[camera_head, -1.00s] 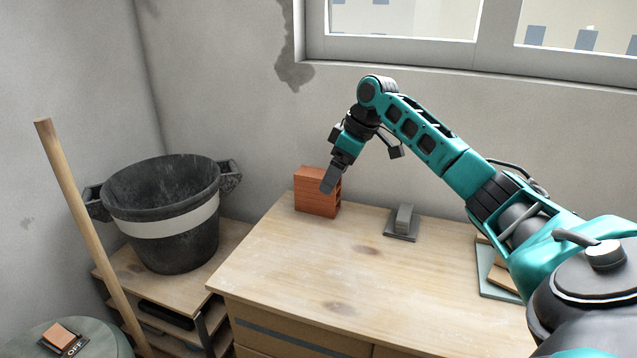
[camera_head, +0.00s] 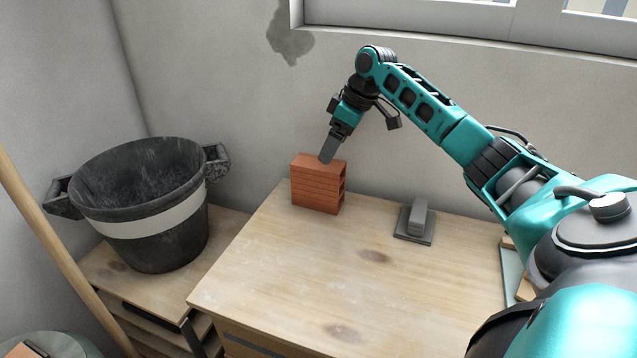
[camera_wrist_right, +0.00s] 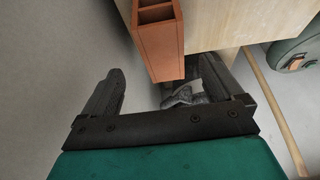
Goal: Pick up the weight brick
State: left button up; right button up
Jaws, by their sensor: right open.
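The weight brick, a red-orange block with hollow openings in its side (camera_head: 316,190), stands upright at the back left corner of the wooden cabinet top (camera_head: 350,270). My right gripper (camera_head: 328,157) is at the brick's top edge in the head view, pointing down and to the left. In the right wrist view its two dark fingers are spread apart (camera_wrist_right: 163,68), and the brick (camera_wrist_right: 158,45) shows between them, nearer the right finger. The gripper is open and not closed on the brick. I cannot tell whether a finger touches it. My left gripper is out of view.
A grey metal piece on a plate (camera_head: 416,222) sits right of the brick. A black bucket with a white band (camera_head: 145,205) stands on a lower shelf at left, beside a wooden pole (camera_head: 60,250). The wall is close behind. The front of the cabinet top is clear.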

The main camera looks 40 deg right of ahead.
aim_at(318, 174)
jog(key=x, duration=0.5)
jog(key=b+x, duration=0.1)
jog(key=x, duration=0.4)
jog(key=shift+s+a+b, duration=0.1)
jog(key=shift+a+b, duration=0.15)
jog(key=shift+b, duration=0.05)
jog(key=shift+f+p, duration=0.2)
jog(key=shift+p, duration=0.2)
jog(key=c, duration=1.5)
jog(key=shift+r, duration=0.1)
jog(key=shift+c, duration=0.2)
